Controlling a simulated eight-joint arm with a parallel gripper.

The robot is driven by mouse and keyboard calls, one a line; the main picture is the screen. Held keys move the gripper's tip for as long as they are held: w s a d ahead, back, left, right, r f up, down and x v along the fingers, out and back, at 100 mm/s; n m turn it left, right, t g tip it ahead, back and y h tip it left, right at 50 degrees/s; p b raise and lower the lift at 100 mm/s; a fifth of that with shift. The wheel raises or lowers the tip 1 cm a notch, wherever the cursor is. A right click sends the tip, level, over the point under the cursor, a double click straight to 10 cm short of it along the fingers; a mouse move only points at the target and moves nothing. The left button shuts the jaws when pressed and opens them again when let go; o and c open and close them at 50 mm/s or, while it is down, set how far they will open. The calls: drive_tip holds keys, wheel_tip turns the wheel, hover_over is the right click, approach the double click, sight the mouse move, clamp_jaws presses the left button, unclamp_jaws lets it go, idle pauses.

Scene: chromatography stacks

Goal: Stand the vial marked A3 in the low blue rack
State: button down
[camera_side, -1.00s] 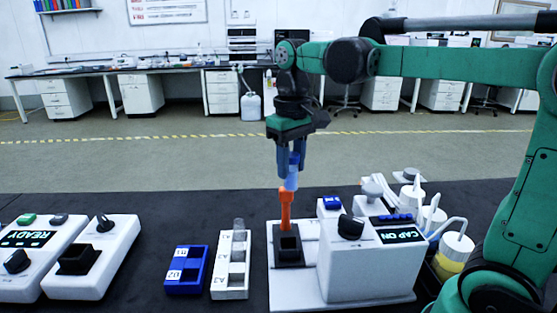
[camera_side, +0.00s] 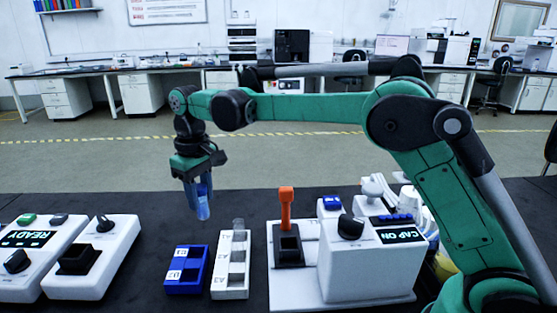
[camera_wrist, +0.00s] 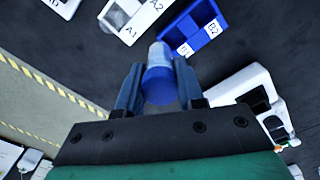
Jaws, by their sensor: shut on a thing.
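My gripper (camera_side: 199,190) is shut on a vial (camera_side: 203,207) with a blue cap, held in the air behind and above the low blue rack. In the wrist view the vial (camera_wrist: 159,72) sits between the two fingers, blue cap toward the camera. No mark on the vial can be read. The low blue rack (camera_side: 185,289) stands on the dark table with white labels; in the wrist view it (camera_wrist: 205,35) shows labels B1 and B2. The vial is apart from the rack. The blue rack's square sockets look empty in the side view.
A white rack (camera_side: 230,293) marked A1 to A3 stands right of the blue rack, with a clear vial in its far socket. The white CAP ON machine (camera_side: 355,275) with an orange lever (camera_side: 286,209) is farther right. White READY units (camera_side: 95,265) stand left.

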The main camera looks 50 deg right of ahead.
drive_tip(key=shift+n, duration=0.3)
drive_tip(key=shift+w+a+f, duration=0.2)
drive_tip(key=shift+a+f, duration=0.2)
drive_tip(key=shift+f, duration=0.8)
drive_tip(key=shift+w+a+f, duration=0.15)
drive_tip(key=shift+a+f, duration=0.3)
drive_tip(key=shift+f, duration=0.75)
drive_tip(key=shift+w+a+f, duration=0.2)
drive_tip(key=shift+a+f, duration=0.2)
drive_tip(key=shift+f, duration=0.8)
drive_tip(key=shift+f, duration=1.45)
drive_tip(key=shift+c, duration=2.4)
unclamp_jaws()
wheel_tip(320, 180, up, 8)
